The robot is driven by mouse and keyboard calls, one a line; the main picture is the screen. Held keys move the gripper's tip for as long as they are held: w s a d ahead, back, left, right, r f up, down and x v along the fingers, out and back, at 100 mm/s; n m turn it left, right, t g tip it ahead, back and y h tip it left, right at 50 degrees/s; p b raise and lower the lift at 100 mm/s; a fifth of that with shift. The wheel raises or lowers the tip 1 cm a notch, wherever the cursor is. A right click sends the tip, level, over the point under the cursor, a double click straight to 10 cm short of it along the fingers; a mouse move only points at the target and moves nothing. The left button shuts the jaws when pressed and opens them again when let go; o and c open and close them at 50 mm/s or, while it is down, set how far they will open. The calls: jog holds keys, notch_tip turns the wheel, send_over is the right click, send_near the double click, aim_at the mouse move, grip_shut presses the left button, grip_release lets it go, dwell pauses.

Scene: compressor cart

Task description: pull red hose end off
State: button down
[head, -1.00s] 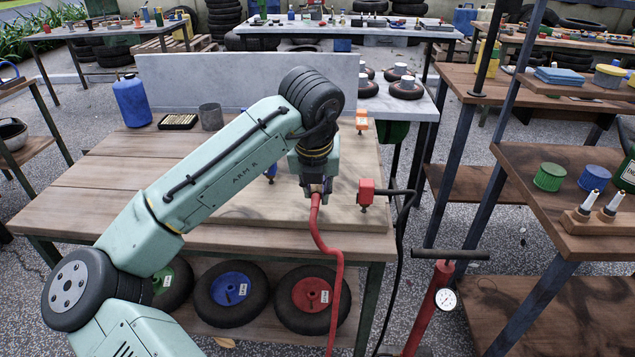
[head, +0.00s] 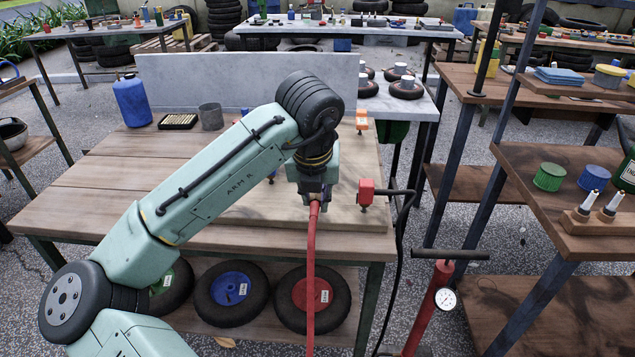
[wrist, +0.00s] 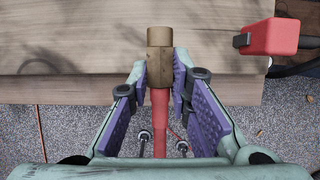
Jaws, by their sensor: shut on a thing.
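My gripper (head: 314,197) is shut on the red hose end, near the front edge of the bench top. In the wrist view the fingers (wrist: 160,82) close on both sides of its brass fitting (wrist: 160,50), with the red hose (wrist: 160,115) running back between them. The brass tip points forward over the wooden board, and no port shows at its tip in the wrist view. In the head view the red hose (head: 311,270) hangs down from my gripper past the bench front. The fitting is largely hidden there by my gripper.
A red block (head: 366,193) with a black hose (head: 401,240) sits right of my gripper; the block also shows in the wrist view (wrist: 270,38). An orange block (head: 362,120) stands farther back. A red pump (head: 432,300) stands right of the bench (head: 120,190).

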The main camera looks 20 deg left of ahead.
aim_at(315, 197)
jog(key=shift+r+p, duration=2.15)
jog(key=shift+r, duration=0.4)
jog(key=shift+f, duration=0.1)
